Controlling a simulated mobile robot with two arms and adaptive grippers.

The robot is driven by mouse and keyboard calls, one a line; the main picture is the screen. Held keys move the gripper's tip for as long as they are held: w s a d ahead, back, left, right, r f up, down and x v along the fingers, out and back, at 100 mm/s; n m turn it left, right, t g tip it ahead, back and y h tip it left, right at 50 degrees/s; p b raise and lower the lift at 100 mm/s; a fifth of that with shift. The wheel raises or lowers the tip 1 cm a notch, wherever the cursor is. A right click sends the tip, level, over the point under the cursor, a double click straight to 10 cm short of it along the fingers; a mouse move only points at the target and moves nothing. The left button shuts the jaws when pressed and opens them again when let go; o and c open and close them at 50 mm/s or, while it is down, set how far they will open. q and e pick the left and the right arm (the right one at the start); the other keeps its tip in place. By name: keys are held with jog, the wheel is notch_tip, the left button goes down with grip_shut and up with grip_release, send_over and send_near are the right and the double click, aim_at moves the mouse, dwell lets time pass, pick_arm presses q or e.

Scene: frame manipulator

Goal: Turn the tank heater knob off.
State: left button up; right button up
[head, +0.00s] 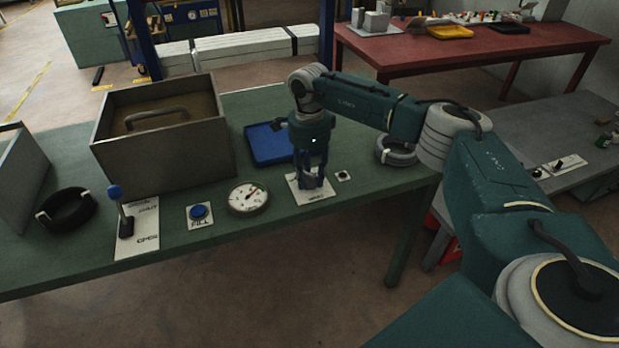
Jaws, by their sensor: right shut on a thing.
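My right gripper (312,178) points straight down over a white label plate (330,197) on the green table. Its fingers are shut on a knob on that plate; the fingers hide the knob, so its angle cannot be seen. The plate's lettering is too small to read. A round white gauge (247,198) lies just left of the plate. My left gripper is not in view.
A blue push button (198,212) and a blue-topped lever (120,208) stand to the left. Behind are a large open grey box (165,167) and a blue tray (262,146). A black coil (66,208) lies far left, a grey coil (397,152) right. The table's front edge is clear.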

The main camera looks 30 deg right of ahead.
aim_at(310, 174)
jog(key=shift+n, duration=1)
jog(key=shift+b, duration=0.3)
jog(key=shift+w, duration=0.1)
jog(key=o, duration=1.2)
jog(key=shift+c, duration=0.2)
notch_tip(310, 174, up, 12)
